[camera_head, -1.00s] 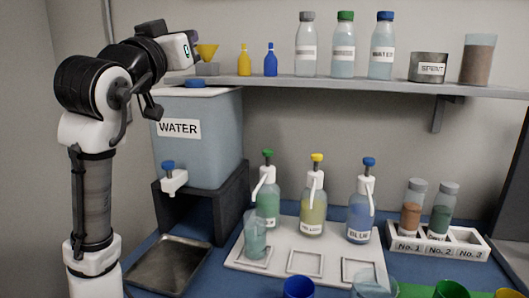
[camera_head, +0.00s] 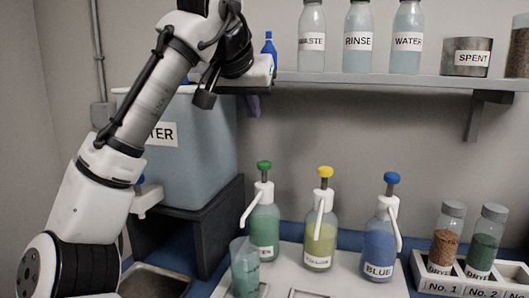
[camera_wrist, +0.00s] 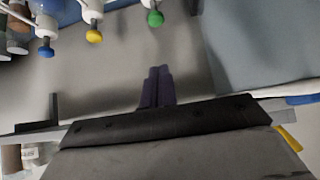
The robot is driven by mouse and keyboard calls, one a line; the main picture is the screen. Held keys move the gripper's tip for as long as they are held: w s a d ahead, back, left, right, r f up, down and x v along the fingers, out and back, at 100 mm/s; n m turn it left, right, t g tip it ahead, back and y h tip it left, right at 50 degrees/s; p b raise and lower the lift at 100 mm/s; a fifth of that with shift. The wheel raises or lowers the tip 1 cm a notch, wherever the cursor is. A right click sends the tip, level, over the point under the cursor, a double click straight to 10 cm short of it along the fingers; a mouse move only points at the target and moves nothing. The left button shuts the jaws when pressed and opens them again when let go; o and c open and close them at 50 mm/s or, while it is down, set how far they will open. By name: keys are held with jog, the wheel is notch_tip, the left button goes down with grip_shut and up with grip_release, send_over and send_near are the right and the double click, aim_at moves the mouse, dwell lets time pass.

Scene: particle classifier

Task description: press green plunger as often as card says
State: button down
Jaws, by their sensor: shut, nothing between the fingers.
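The green plunger (camera_head: 264,166) tops the pump bottle labelled as green (camera_head: 264,220), left of the yellow and blue ones. It stands raised on its stem. A clear beaker with greenish liquid (camera_head: 245,270) stands in front of that bottle, below its spout. My gripper (camera_head: 253,106) hangs above and slightly left of the green plunger, apart from it, at about the shelf's height. Its purple fingers are together and empty in the wrist view (camera_wrist: 157,80). The green knob shows there too (camera_wrist: 155,18), just beyond the fingertips. I see no card in these frames.
The yellow plunger (camera_head: 325,172) and blue plunger (camera_head: 392,178) stand to the right. The shelf (camera_head: 380,82) with labelled bottles runs behind at gripper height. The water tank (camera_head: 195,140) is on the left. A rack with jars (camera_head: 465,286) is at the right.

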send_over(263, 165)
notch_tip(263, 165, down, 7)
notch_tip(263, 165, down, 3)
jog(key=shift+s+a+r, duration=0.1)
jog(key=shift+s+a, duration=0.05)
jog(key=shift+f, duration=0.65)
jog(key=shift+b, duration=0.3)
jog(key=shift+f+b, duration=0.45)
jog(key=shift+f, duration=0.95)
